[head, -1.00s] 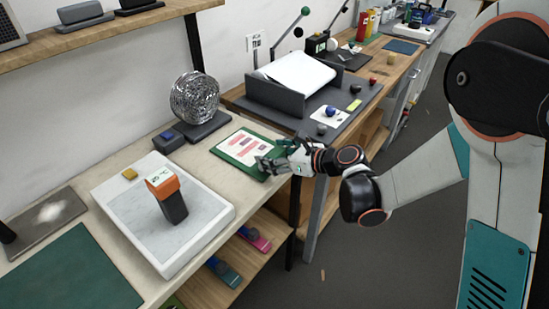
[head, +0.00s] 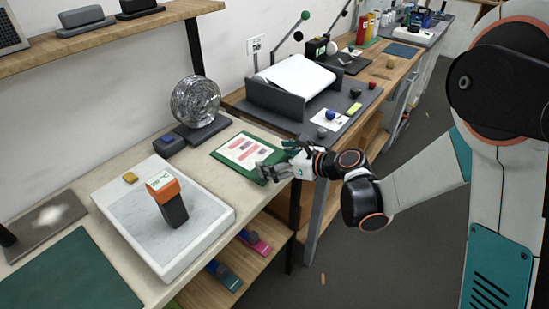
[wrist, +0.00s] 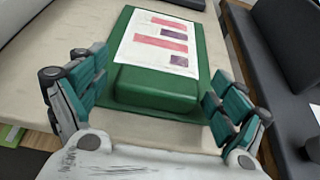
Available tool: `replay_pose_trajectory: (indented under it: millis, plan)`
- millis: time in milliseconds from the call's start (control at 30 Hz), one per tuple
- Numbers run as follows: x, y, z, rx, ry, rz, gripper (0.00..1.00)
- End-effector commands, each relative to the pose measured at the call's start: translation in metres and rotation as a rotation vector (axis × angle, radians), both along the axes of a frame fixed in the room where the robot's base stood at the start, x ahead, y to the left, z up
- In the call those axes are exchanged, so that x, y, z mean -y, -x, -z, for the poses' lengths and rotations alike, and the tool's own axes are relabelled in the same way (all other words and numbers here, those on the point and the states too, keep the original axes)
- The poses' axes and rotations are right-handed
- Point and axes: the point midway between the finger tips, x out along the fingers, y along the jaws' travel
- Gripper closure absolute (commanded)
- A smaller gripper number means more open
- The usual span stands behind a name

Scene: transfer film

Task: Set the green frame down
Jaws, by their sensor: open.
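The green frame (head: 222,155) lies flat on the pale worktop near its right end. A white sheet (head: 243,150) with pink and purple patches is on it. In the wrist view the green frame (wrist: 155,88) has a raised green block at its near end. My gripper (head: 268,171) is at this near end. In the wrist view my gripper (wrist: 155,100) is open, with one teal-padded finger at each side of the block. A gap shows between the block and each finger, and nothing is held.
A white tray (head: 222,222) holding an orange-and-black device (head: 169,200) stands to the left. A shiny coil (head: 197,98) and a small dark box (head: 168,143) are behind.

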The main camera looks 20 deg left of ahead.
Motion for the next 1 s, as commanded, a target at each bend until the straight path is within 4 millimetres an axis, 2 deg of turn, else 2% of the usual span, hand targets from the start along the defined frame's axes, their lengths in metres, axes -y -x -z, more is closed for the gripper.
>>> replay_pose_trajectory:
  millis: [300, 500, 700, 933, 1000]
  plan:
    - [0.055, 0.022, -0.027, 0.0, 0.0, 0.004, 0.1]
    - [0.084, 0.034, -0.039, -0.001, 0.0, 0.004, 0.1]
    - [0.098, 0.04, -0.044, 0.0, 0.0, 0.002, 0.1]
    - [0.1, 0.041, -0.045, -0.001, -0.002, 0.004, 0.1]
    - [0.1, 0.038, -0.054, -0.006, -0.026, 0.026, 0.1]
